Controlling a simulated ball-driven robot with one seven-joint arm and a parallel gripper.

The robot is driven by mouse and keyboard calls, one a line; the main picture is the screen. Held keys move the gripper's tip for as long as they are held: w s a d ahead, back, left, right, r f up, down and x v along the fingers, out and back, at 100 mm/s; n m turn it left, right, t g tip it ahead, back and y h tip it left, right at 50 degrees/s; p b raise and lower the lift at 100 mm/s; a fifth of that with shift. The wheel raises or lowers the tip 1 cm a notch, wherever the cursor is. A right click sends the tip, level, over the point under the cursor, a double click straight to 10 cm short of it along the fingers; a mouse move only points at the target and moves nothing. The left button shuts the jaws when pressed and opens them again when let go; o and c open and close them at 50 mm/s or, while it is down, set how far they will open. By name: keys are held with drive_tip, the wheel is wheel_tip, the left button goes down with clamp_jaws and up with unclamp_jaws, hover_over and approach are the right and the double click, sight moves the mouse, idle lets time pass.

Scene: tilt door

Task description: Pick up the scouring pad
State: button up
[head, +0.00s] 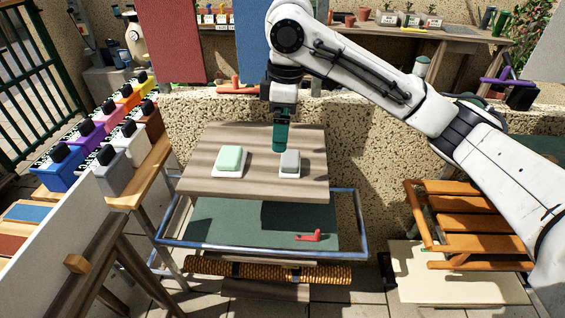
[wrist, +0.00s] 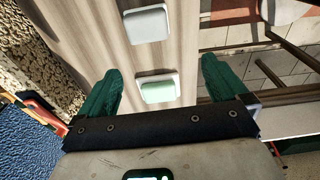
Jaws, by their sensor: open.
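A mint-green pad-like block (head: 231,158) lies on a white dish on the slatted wooden board. A grey block (head: 290,160) lies on a second white dish to its right. Either could be the scouring pad; I cannot tell which from their looks. My gripper (head: 282,148) has teal fingers pointing down above the board, just behind the grey block in the head view. In the wrist view my gripper (wrist: 159,66) is open and empty. The green block (wrist: 158,92) shows between its fingers, and the grey block (wrist: 147,24) shows beyond them.
The wooden board (head: 212,184) sits above a dark green surface (head: 210,225) with a blue metal frame (head: 205,250). A red object (head: 310,236) lies on that surface. A speckled wall (head: 375,150) stands behind. Coloured bins (head: 58,170) stand left, and an orange slatted rack (head: 460,208) right.

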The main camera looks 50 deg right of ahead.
sight(290, 156)
drive_tip(key=d, duration=0.1)
drive_tip(key=s+d, duration=0.1)
drive_tip(key=shift+d+f+g, duration=0.3)
drive_tip(key=shift+f, duration=0.1)
drive_tip(key=f, duration=1)
drive_tip(key=shift+w, duration=0.25)
drive_tip(key=shift+r, duration=0.1)
drive_tip(key=shift+c, duration=0.5)
drive_tip(key=c, duration=1)
drive_tip(key=shift+r, duration=0.1)
